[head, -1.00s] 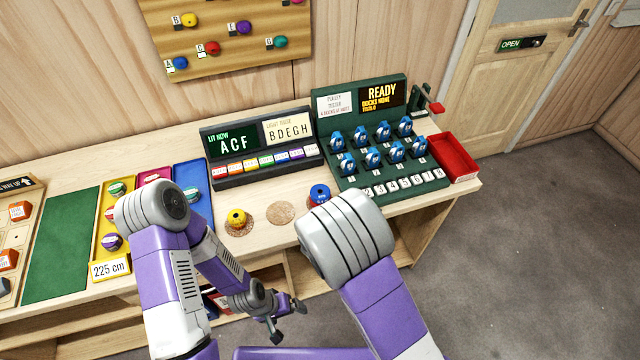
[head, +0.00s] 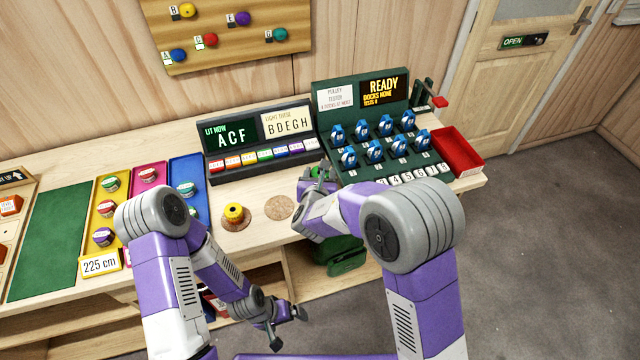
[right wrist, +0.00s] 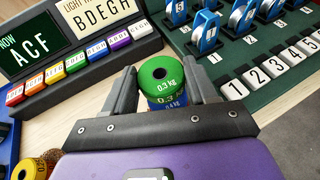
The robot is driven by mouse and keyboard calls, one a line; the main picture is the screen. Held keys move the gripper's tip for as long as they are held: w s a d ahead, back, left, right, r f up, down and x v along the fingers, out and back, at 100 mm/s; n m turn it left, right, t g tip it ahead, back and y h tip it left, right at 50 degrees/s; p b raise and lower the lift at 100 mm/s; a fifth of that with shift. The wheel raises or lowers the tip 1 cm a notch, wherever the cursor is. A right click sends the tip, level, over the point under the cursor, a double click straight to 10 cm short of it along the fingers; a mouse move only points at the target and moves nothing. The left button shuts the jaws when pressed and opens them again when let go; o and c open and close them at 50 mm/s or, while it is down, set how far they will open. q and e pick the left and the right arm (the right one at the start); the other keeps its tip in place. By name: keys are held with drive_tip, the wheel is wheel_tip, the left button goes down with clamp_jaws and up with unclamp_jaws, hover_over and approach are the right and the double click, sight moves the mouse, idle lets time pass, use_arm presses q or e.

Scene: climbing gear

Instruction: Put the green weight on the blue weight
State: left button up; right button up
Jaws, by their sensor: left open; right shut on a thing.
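The green weight (right wrist: 160,72), marked 0.3 kg, is between the fingers of my right gripper (right wrist: 165,88), which is shut on it. The blue weight (right wrist: 168,104) shows directly below the green one in the right wrist view. I cannot tell whether the two touch. In the head view my right gripper (head: 318,174) is over the table in front of the dark green pulley board, and my own arm hides the blue weight. My left gripper (head: 289,326) is open and empty, low in front of the table.
A yellow weight (head: 234,211) stands on a cork disc, with an empty cork disc (head: 279,207) to its right. Behind are the light panel (head: 262,165) and the pulley board (head: 364,95). A red tray (head: 458,152) is at the right end. Coloured trays lie left.

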drive_tip(key=shift+f+b, duration=0.3)
drive_tip(key=shift+f, duration=1.15)
drive_tip(key=shift+f, duration=0.1)
drive_tip(key=o, duration=1.3)
